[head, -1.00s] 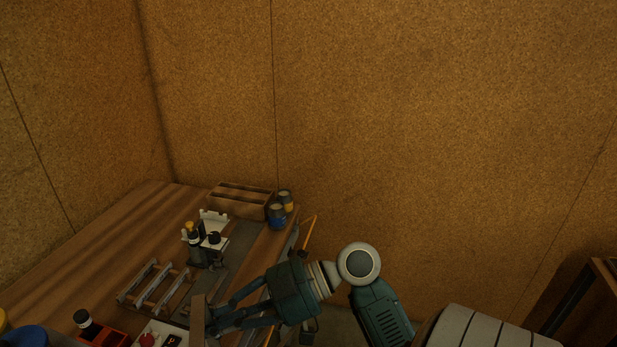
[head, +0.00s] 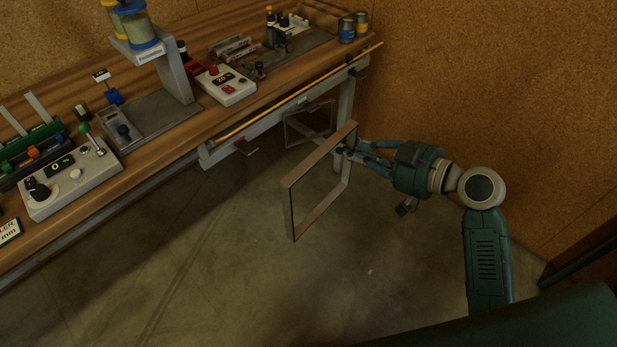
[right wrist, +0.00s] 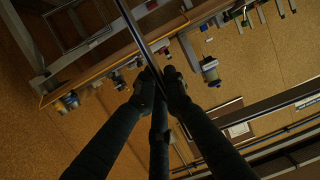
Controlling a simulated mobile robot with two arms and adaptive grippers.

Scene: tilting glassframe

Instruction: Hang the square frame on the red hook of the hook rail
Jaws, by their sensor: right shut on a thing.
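The square frame (head: 291,213) is a thin brown-grey open frame. It hangs in the air, tilted, in front of the workbench in the head view. My right gripper (head: 349,148) is shut on its far right side. In the right wrist view, a frame bar (right wrist: 139,38) runs between the fingers of the right gripper (right wrist: 160,88). The hook rail (head: 270,122) is a grey bar along the bench's front edge. A small dark-red hook (head: 246,149) sticks out below it, left of the held frame and apart from it. My left gripper is not in view.
A second dark frame (head: 287,133) shows under the rail, behind the held one. A yellow stick (head: 290,97) lies along the bench edge. The bench (head: 150,158) carries control boxes, a spool stand and tools. The floor (head: 210,270) in front is clear.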

